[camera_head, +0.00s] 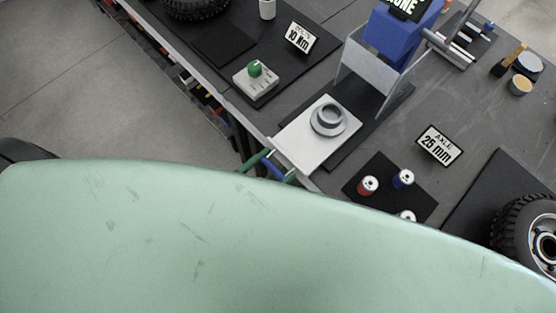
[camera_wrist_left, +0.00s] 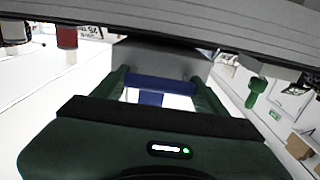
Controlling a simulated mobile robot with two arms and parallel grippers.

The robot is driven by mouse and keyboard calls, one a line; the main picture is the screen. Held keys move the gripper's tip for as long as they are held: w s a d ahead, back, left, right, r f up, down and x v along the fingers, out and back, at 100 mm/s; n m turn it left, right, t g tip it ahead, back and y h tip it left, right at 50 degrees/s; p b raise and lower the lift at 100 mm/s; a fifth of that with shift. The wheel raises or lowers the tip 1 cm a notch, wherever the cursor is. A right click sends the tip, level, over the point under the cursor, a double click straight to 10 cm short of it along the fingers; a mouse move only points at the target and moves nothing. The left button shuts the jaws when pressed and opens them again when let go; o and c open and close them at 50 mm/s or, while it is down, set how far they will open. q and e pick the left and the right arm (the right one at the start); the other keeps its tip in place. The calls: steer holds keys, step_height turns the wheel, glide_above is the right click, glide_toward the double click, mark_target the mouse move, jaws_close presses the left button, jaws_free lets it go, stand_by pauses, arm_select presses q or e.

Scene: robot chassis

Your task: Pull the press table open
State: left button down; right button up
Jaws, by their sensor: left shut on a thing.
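The press table (camera_head: 300,151) is a pale flat plate with a grey ring (camera_head: 330,118) on it. It sticks out from under the blue press (camera_head: 392,38) toward the bench's near edge. A blue handle (camera_head: 275,172) is at the plate's near end, and it shows in the left wrist view (camera_wrist_left: 147,83). My left gripper (camera_head: 272,166) has dark green fingers, one on each side of the handle, and is shut on it. It also shows in the left wrist view (camera_wrist_left: 160,88). A large pale green surface hides most of the arm. My right gripper is not in view.
A tyre (camera_head: 528,232) is at far right. Floor lies left of the bench.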

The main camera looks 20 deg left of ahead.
arm_select(q)
steer(key=shift+c, duration=0.6)
jaws_free()
steer(key=b+v, duration=0.1)
steer(key=v, duration=0.7)
steer(key=shift+b, duration=0.3)
steer(key=shift+d+f, duration=0.1)
